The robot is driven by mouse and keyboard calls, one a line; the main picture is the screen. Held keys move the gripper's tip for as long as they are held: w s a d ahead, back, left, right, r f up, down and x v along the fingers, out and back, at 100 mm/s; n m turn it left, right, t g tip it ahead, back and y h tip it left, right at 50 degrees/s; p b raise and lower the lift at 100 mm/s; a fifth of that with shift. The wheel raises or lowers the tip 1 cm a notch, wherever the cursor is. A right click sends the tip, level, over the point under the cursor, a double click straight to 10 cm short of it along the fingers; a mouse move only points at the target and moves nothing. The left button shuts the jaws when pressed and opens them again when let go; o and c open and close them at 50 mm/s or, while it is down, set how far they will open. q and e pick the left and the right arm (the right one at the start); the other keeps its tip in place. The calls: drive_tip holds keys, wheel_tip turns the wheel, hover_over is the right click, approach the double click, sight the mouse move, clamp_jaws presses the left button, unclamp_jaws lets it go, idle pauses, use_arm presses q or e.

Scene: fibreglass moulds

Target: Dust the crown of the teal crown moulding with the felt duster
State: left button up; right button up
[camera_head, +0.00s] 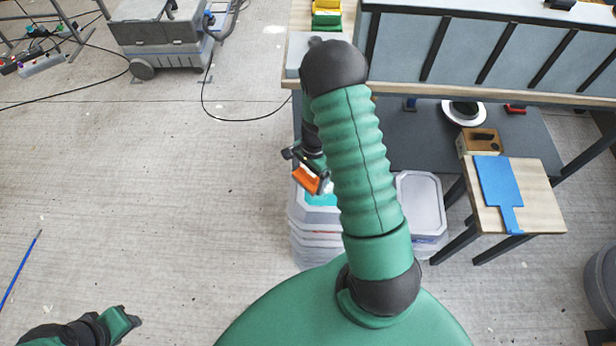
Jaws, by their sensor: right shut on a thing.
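My right gripper (306,162) is shut on the felt duster (306,181), an orange block with a pale edge. The duster is held over the top of a pale grey stack, left of my green ribbed right arm. A teal patch, which looks like the crown of the teal crown moulding (322,199), shows just below the duster on that stack. My arm hides the moulding's right side, and I cannot tell whether the duster touches it.
A grey-lidded tub (421,203) stands right of my arm. A small wooden table (545,207) holds a blue paddle-shaped board (497,182). A long workbench (480,98) runs along the back right. A grey wheeled machine (160,38) stands at the back left. The left floor is mostly clear.

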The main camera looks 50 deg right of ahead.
drive_tip(key=shift+r+p, duration=0.7)
drive_tip(key=shift+r, duration=0.45)
